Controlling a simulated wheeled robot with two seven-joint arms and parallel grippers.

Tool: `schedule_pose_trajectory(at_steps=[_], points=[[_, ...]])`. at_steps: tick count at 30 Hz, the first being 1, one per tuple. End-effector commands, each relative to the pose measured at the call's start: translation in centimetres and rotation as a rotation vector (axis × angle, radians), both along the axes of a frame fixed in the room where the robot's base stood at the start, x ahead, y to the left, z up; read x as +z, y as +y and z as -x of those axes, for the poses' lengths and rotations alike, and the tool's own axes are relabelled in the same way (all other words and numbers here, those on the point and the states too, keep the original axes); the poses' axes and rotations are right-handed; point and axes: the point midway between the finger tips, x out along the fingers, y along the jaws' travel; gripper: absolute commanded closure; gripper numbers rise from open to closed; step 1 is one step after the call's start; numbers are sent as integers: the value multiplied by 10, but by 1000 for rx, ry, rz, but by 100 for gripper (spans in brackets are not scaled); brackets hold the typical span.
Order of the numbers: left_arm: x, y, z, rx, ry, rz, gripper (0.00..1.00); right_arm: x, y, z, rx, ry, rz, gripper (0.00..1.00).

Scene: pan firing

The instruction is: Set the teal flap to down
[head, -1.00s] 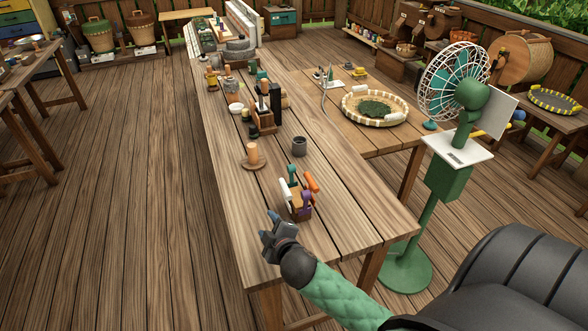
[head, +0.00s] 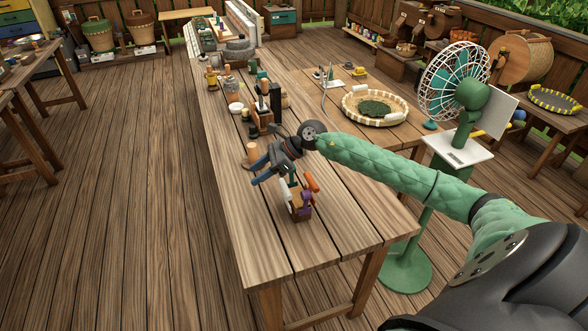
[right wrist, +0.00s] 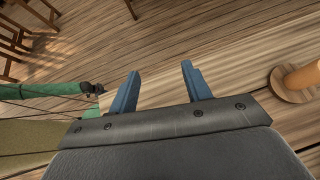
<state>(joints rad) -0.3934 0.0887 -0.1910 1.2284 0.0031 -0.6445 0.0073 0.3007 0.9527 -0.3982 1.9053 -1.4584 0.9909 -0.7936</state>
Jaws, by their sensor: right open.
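A small wooden block (head: 300,213) near the front of the long table carries several coloured flaps: white, teal, orange and purple. The teal flap (head: 293,181) is at its far side, partly behind my right gripper, and seems to stand up; its exact tilt is hard to tell. My right gripper (head: 256,173) is open and empty above the table, just beyond and left of the block. The right wrist view shows its two blue fingers apart (right wrist: 160,70) with nothing between them. The block does not show in that view. My left gripper is not seen.
An orange-tan peg on a round base (head: 252,150) stands close behind my right gripper; it also shows in the right wrist view (right wrist: 300,78). A dark holder (head: 262,127) stands farther back. The table's front (head: 275,250) is clear. A green fan (head: 470,95) stands right.

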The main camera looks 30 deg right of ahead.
Motion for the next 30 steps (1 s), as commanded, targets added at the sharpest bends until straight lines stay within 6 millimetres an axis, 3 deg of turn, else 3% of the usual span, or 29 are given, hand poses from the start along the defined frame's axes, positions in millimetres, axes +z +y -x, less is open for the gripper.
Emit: schedule_pose_trajectory(at_steps=[1, 6, 9, 12, 17, 22, 30], points=[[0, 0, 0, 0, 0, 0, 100, 0, -28, -5, 31, -2, 113, 52], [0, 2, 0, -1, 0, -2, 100, 1, -109, -6, 119, 38, 417, 52], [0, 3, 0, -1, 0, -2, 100, 5, -141, -5, 143, 65, 523, 52], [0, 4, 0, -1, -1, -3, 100, 8, -157, -4, 157, 80, 577, 52], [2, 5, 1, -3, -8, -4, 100, 3, -160, -4, 162, 90, 593, 52], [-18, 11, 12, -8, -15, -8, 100, -12, -152, -6, 162, 90, 590, 52], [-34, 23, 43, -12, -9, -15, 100, -44, -140, -11, 161, 90, 589, 52]])
